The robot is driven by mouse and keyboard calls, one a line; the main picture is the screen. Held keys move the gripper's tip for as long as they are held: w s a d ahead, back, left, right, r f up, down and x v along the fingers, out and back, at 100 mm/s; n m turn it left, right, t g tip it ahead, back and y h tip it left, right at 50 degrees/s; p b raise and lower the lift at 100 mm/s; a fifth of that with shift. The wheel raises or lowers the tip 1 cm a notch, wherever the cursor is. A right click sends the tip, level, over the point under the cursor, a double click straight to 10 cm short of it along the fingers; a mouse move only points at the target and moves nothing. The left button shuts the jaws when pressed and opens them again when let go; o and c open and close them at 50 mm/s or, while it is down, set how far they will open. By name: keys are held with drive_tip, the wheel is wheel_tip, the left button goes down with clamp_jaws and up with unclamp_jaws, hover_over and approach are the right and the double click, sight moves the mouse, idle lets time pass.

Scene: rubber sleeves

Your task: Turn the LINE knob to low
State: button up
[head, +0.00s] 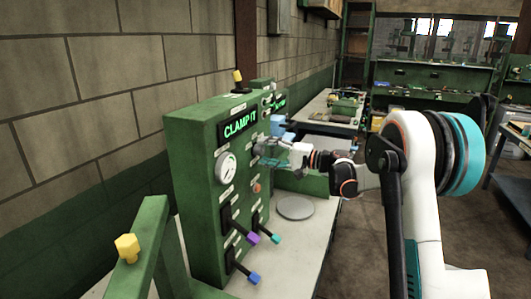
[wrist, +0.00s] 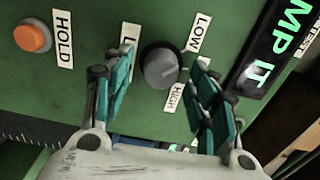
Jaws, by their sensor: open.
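The LINE knob (wrist: 160,68) is a round dark grey knob on the green panel. It shows in the wrist view between the fingertips of my gripper (wrist: 163,64), which is open with one teal finger on each side. I cannot tell whether the fingers touch it. A LOW label (wrist: 198,35) is at its upper right and a HIGH label (wrist: 177,97) at its lower right. A faint pale mark on the knob points roughly right, between the labels. The knob's own label is mostly behind the left finger. In the head view my gripper (head: 272,154) is at the panel's face and the knob is hidden.
The green panel (head: 205,180) carries a CLAMP IT display (head: 240,124), a white gauge (head: 226,167) and several coloured levers low down. An orange HOLD button (wrist: 33,36) is left of the knob. A grey round plate (head: 295,207) lies on the bench.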

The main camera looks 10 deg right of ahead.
drive_tip(key=v, duration=1.1)
drive_tip(key=shift+d, duration=0.1)
